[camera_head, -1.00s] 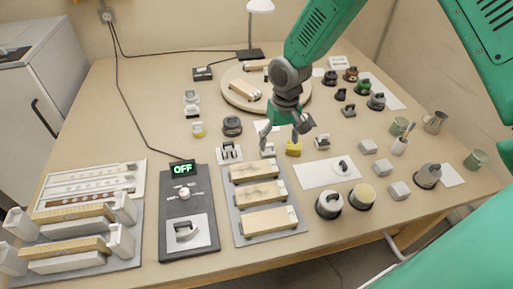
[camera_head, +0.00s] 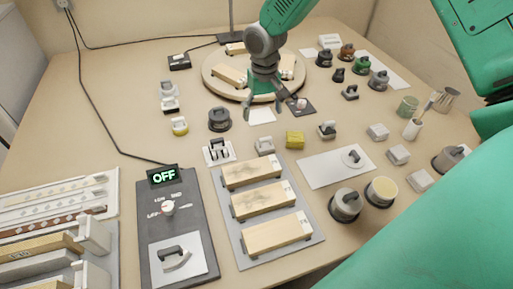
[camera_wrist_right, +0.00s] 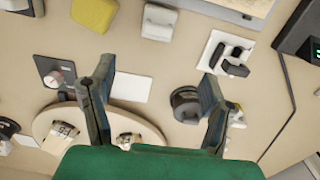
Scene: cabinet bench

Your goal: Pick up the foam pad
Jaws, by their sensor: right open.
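The yellow block (camera_head: 294,139), which looks like the foam pad, lies on the bench in the head view, right of a small grey-white handled block (camera_head: 264,145). It also shows at the top of the right wrist view (camera_wrist_right: 95,13), partly cut off by the frame edge. My right gripper (camera_head: 265,107) is open and empty, pointing down, behind and left of the yellow block in the picture. In the wrist view its two fingers (camera_wrist_right: 158,70) stand wide apart, with a white card (camera_wrist_right: 130,87) behind them. My left gripper is not in view.
A round wooden board (camera_head: 218,88) with wooden blocks is behind the gripper. A dark round handled piece (camera_head: 220,119) stands left. A tray of wooden blocks (camera_head: 232,222) lies in front, and a black switch panel (camera_head: 195,217) beside it. Several small pieces surround the yellow block.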

